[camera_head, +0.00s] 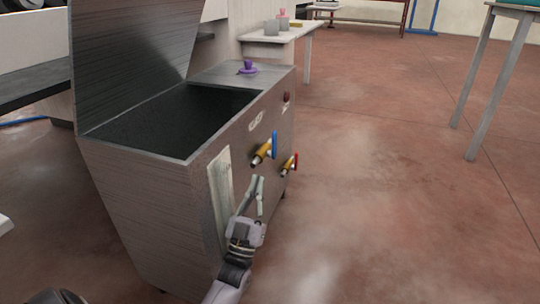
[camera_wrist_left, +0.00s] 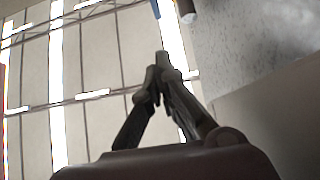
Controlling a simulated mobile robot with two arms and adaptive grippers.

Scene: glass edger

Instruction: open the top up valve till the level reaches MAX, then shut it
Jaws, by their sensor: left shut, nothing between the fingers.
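A steel tank (camera_head: 150,190) with a raised lid (camera_head: 135,60) stands at the left. Its front has a brass valve with a blue lever (camera_head: 274,145) and, lower to the right, a brass valve with a red lever (camera_head: 295,162). Both levers look upright; I cannot read which is the top up valve. A pale vertical level strip (camera_head: 221,190) is left of them; its level and MAX mark are too small to read. My left gripper (camera_head: 257,181) is shut and empty, just below the blue-lever valve and apart from it. Its fingers meet in the left wrist view (camera_wrist_left: 160,68).
A purple knob (camera_head: 247,67) sits on the tank top, a small label plate (camera_head: 256,121) and a dark red button (camera_head: 286,97) on its front. A white table (camera_head: 285,36) with containers stands behind. Another table (camera_head: 500,75) is at the far right. The floor between is clear.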

